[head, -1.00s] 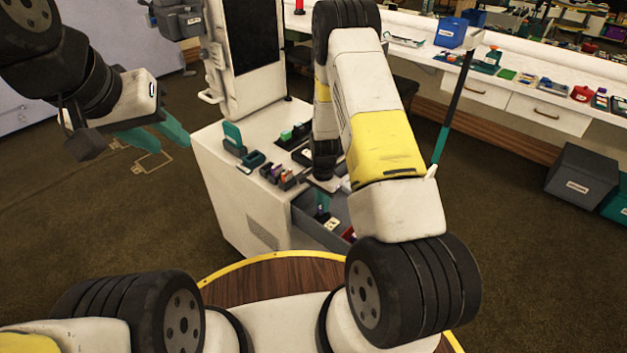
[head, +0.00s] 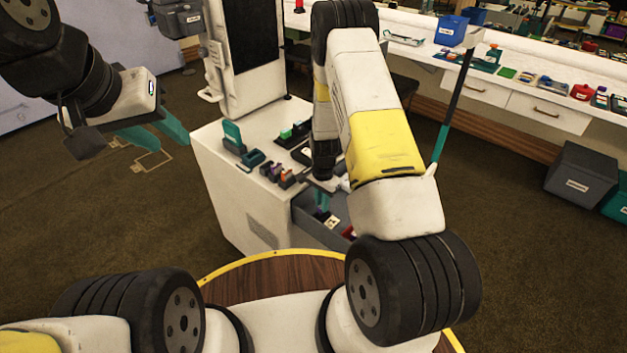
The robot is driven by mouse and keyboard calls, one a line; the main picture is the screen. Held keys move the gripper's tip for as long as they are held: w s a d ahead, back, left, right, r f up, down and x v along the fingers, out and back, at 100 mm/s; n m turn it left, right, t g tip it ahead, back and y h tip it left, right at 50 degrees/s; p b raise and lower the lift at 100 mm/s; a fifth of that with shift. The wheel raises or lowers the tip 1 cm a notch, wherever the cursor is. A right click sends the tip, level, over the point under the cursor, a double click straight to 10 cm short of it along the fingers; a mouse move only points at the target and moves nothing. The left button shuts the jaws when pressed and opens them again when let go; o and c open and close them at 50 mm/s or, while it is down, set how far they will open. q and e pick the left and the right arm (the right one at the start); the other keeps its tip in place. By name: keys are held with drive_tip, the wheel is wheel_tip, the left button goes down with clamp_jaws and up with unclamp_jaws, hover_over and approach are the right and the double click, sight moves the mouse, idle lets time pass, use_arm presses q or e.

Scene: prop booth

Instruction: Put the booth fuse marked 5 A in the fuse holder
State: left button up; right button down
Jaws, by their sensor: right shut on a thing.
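My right gripper (head: 321,208) reaches down at the open drawer (head: 313,229) of the white cabinet. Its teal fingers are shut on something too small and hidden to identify. My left gripper (head: 174,146) is open and empty, in the air left of the cabinet. Several small holders with coloured pieces (head: 279,175) stand in a row on the cabinet top. A dark unit with green parts (head: 291,133) stands behind them. No 5 A marking can be read, and I cannot tell which piece is the fuse holder. My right arm hides part of the cabinet top.
The white cabinet (head: 232,190) has a tall dark-screened panel at its back. Small red and white items lie in the drawer. A long white counter (head: 520,82) with many props runs along the back right. Grey bin (head: 580,182) stands on the floor. Carpet is clear at left.

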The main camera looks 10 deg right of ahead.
drive_tip(key=shift+f, duration=0.3)
idle(0.4)
drive_tip(key=shift+f, duration=0.3)
drive_tip(key=shift+f, duration=0.35)
idle(0.3)
drive_tip(key=c, duration=1.3)
unclamp_jaws()
drive_tip(key=shift+r, duration=0.1)
drive_tip(key=shift+r, duration=3.45)
